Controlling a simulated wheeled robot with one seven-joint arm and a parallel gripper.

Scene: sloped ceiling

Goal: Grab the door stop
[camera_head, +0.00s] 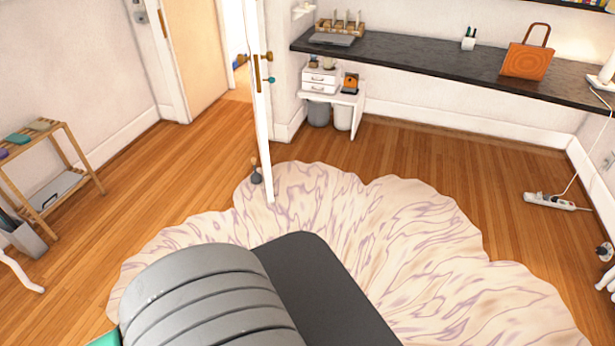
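A small dark grey object with a narrow upper part, which looks like the door stop (256,176), is on the floor at the foot of the open white door (262,110). It sits just left of the door's edge, by the rim of the rug, and I cannot tell whether it touches the door. My gripper is not in view.
A wavy-edged cream rug (420,225) covers the middle floor. A wooden rack (62,200) and a grey bin (28,240) stand at left. A dark counter (420,62) runs along the back wall. A power strip (550,202) lies at right. Wood floor left of the door is clear.

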